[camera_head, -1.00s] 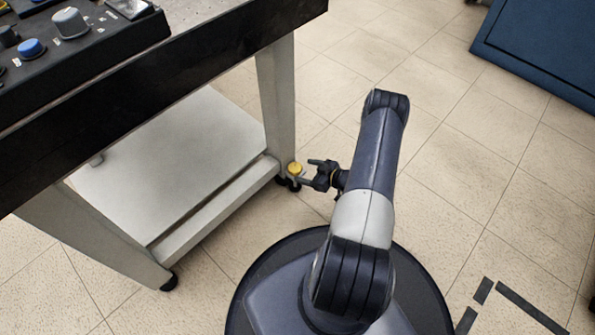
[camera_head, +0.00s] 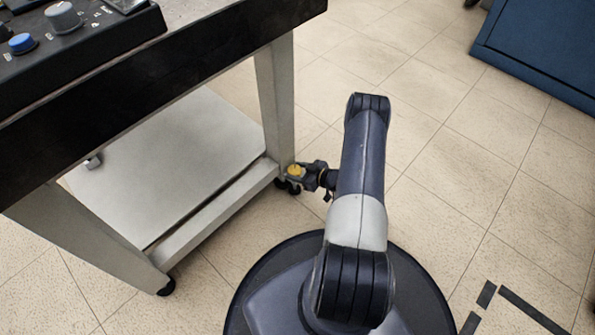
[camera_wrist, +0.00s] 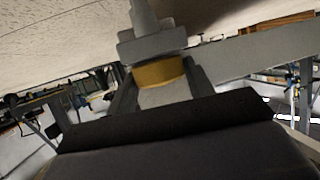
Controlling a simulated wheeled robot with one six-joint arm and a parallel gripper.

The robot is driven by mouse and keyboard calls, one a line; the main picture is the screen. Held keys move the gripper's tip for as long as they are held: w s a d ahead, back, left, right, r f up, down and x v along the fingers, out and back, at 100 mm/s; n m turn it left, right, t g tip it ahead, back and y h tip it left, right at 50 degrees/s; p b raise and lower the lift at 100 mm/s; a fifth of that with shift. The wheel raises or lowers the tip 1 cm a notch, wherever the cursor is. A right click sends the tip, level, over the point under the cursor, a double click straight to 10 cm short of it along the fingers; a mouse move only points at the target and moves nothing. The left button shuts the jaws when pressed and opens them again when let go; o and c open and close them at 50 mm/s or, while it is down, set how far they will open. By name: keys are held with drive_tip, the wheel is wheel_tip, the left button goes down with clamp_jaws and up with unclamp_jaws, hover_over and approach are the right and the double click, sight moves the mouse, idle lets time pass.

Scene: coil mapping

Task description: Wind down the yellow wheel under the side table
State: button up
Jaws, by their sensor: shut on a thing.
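The side table (camera_head: 272,110) stands at the left in the head view, with a dark top and grey legs. The yellow wheel (camera_head: 296,171) sits low beside the foot of its right leg, next to a black caster. It also shows in the wrist view as a yellow band (camera_wrist: 158,72) under a grey fitting. My gripper (camera_head: 305,174) is at the wheel from the right, shut on it. In the wrist view my gripper's two fingers (camera_wrist: 160,92) stand on either side of the wheel. The gripper hides part of the wheel in the head view.
A control box with knobs (camera_head: 75,45) sits on the table top. A pale lower shelf (camera_head: 165,160) spans the table legs. A blue cabinet (camera_head: 540,45) stands at the upper right. Dark tape strips (camera_head: 530,310) mark the floor at the lower right. The tiled floor between is clear.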

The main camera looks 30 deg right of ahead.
drive_tip(key=c, duration=0.3)
drive_tip(key=shift+c, duration=0.2)
drive_tip(key=shift+a, duration=0.1)
drive_tip(key=shift+a+m+t+h, duration=0.2)
drive_tip(key=shift+m+t+h, duration=0.5)
drive_tip(key=shift+m+h, duration=1.6)
drive_tip(key=shift+h, duration=0.3)
drive_tip(key=o, duration=1)
drive_tip(key=shift+s, duration=0.1)
drive_tip(key=shift+c, duration=0.2)
